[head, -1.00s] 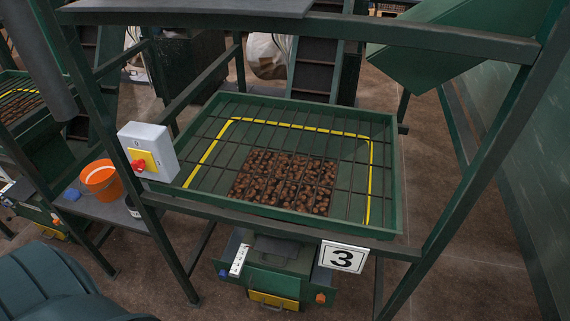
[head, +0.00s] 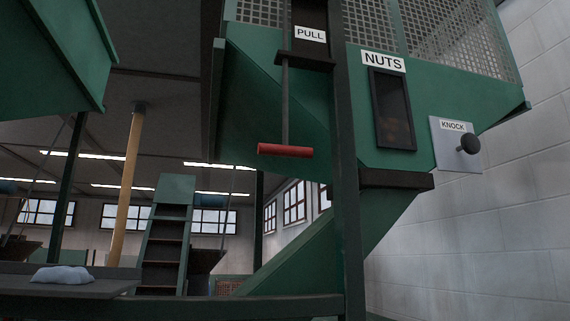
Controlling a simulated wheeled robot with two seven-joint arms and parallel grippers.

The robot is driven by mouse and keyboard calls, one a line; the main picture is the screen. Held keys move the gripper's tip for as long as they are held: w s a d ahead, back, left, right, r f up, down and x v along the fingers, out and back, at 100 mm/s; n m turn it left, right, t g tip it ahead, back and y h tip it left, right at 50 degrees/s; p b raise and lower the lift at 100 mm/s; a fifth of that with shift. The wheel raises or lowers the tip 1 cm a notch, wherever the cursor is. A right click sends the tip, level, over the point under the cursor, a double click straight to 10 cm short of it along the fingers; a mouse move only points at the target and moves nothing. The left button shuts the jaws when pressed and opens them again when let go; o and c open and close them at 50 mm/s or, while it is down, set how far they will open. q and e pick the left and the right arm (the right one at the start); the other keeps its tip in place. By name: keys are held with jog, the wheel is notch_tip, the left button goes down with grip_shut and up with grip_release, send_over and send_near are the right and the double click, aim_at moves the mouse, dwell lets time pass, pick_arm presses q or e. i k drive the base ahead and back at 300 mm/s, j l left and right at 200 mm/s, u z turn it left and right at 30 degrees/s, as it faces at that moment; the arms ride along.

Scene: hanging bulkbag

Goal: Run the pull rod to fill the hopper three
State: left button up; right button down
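The pull rod (head: 285,105) hangs straight down from a dark bracket under a sign reading PULL (head: 310,34), and ends in a red crossbar handle (head: 285,150). It is on a green bin (head: 260,115) with mesh sides. A sign reading NUTS (head: 383,62) sits above a dark window (head: 392,110) with brownish contents, hard to make out. A green chute (head: 300,250) slopes down to the left below the bin. Hopper three is out of view now. Neither of my grippers shows.
A dark upright post (head: 345,180) stands in front of the bin, right of the rod. A KNOCK plate (head: 455,140) with a black knob is at right. A dark shelf (head: 70,284) with a pale cloth-like lump is at lower left. A horizontal rail (head: 180,307) crosses below.

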aim_at(284, 150)
jog(key=l+u, duration=0.2)
jog(key=u, duration=0.2)
jog(key=l+u, duration=0.2)
jog(key=u, duration=0.2)
jog(key=l+u, duration=0.2)
jog(key=u, duration=0.2)
jog(key=k+l+u, duration=0.15)
jog(key=l, duration=0.35)
jog(key=k+l+u, duration=0.2)
jog(key=k+l, duration=0.2)
jog(key=k+l+u, duration=0.15)
jog(key=k+l, duration=0.15)
jog(key=l, duration=0.2)
jog(key=k+l, duration=0.25)
jog(key=l, duration=0.15)
